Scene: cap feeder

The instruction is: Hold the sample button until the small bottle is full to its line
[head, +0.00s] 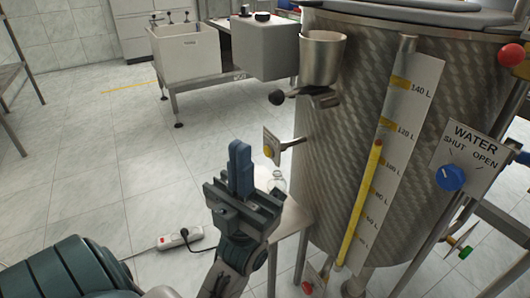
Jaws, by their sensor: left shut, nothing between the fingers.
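My left gripper (240,150) is shut and empty, its blue fingers pointing up, in the middle of the head view. A small plate with a yellow button (268,151), likely the sample button, is on a bracket at the tank's left side, just right of the fingertips. There is a visible gap between them in the picture; I cannot tell the depth. A small clear bottle (278,181) stands on a small stand (291,217) behind and right of my gripper. It is partly hidden, and its line and fill level cannot be made out. My right gripper is not in view.
A large steel tank (335,150) with a yellow level gauge (360,195) fills the right. A steel cup (322,58) hangs above the bottle. A WATER panel with a blue knob (450,177) is at right. A power strip (175,240) lies on the floor.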

